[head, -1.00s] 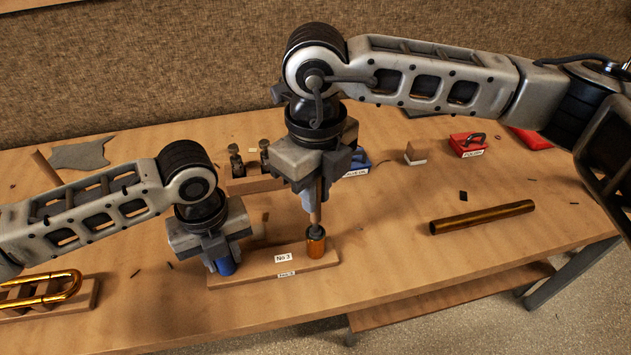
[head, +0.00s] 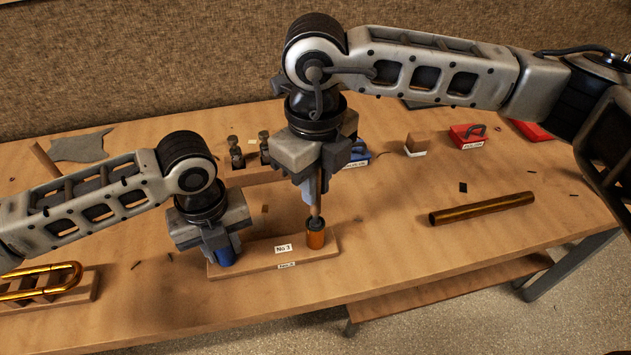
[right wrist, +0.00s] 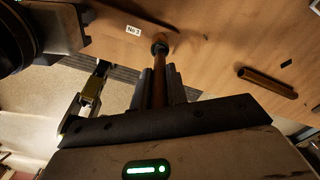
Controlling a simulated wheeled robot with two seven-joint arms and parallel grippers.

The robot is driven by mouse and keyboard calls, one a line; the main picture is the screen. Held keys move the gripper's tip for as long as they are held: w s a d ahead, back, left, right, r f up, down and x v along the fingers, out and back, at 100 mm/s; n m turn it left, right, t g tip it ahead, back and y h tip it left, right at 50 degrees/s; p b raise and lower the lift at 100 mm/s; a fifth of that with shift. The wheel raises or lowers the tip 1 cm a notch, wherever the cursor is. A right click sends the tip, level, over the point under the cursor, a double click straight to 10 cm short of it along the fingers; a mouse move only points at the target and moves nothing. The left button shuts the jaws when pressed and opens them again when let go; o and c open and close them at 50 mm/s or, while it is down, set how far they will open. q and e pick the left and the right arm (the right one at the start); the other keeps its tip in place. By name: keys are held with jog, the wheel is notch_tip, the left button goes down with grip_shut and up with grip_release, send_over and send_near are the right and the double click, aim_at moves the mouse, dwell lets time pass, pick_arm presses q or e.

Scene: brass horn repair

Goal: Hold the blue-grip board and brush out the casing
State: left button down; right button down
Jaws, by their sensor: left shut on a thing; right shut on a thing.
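The board (head: 268,259), labelled "No 3", lies on the bench with a blue grip (head: 224,257) at its left end and a short brass casing (head: 315,238) upright at its right end. My left gripper (head: 221,248) is shut on the blue grip. My right gripper (head: 314,180) is above the casing, shut on the brush (head: 315,206), which points down. The brush's lower end is at the casing's mouth; how far it goes in is hidden. In the right wrist view the brush handle (right wrist: 160,88) runs between the fingers.
A brass tube (head: 482,208) lies to the right. A red box (head: 468,136), a brown block (head: 417,144) and a blue box (head: 358,155) stand behind. Dark valve-like parts (head: 237,153) stand behind the left gripper. A brass slide (head: 45,282) on a wooden block lies at left.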

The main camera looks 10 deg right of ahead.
jog(key=shift+r, duration=2.3)
jog(key=shift+r, duration=2.4)
pick_arm(q)
jog(key=c, duration=1)
grip_release()
notch_tip(320, 180, up, 12)
